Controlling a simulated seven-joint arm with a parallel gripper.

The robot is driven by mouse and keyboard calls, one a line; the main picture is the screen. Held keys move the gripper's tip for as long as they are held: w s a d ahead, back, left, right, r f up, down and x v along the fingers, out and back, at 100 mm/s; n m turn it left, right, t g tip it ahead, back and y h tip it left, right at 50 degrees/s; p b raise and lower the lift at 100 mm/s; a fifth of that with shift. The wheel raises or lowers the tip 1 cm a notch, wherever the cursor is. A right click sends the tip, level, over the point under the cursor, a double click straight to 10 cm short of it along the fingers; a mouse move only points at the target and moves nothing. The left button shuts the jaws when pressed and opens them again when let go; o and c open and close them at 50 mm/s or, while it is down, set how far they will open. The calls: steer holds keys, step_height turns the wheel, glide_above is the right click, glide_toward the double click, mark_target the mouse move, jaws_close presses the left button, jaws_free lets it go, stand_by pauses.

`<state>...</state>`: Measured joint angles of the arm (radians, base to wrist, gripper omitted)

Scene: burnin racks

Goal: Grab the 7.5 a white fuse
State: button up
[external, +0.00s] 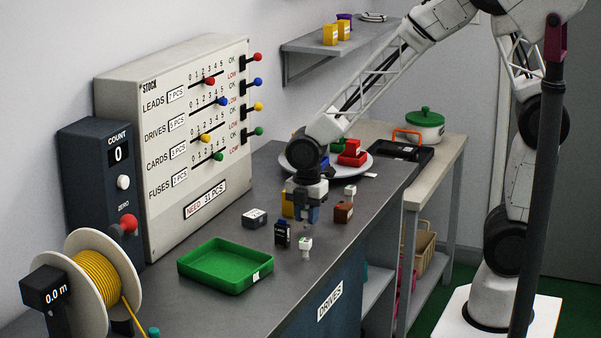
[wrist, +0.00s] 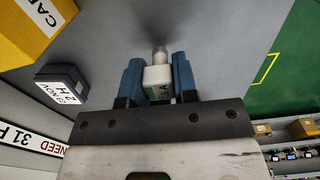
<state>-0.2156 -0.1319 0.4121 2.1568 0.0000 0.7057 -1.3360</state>
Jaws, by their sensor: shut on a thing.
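My gripper (external: 307,214) is above the dark counter, pointing down, with blue fingers. In the wrist view the fingers (wrist: 158,80) are shut on a white fuse (wrist: 157,75) with a grey metal end. Part of a printed letter and a green patch show on its body; the rating is not fully readable. In the external view the held fuse is mostly hidden by the fingers. Another small white fuse-like piece (external: 305,246) with a green mark stands on the counter below and in front of the gripper. A similar white piece (external: 350,190) is to the right, near a brown block.
A green tray (external: 190,263) lies at the counter's left. A white-topped dark box (external: 254,217), a dark blue block (external: 282,234), a yellow block (external: 288,207) and a brown block (external: 343,212) stand near the gripper. The stock board (external: 120,100) stands behind.

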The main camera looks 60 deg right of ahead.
steer(key=shift+r, duration=0.5)
steer(key=shift+s+r, duration=0.2)
steer(key=shift+r, duration=0.7)
steer(key=s+d+r, duration=0.1)
steer(key=s+d, duration=0.2)
steer(key=s, duration=1.2)
steer(key=shift+d+r, duration=0.15)
steer(key=shift+s, duration=0.15)
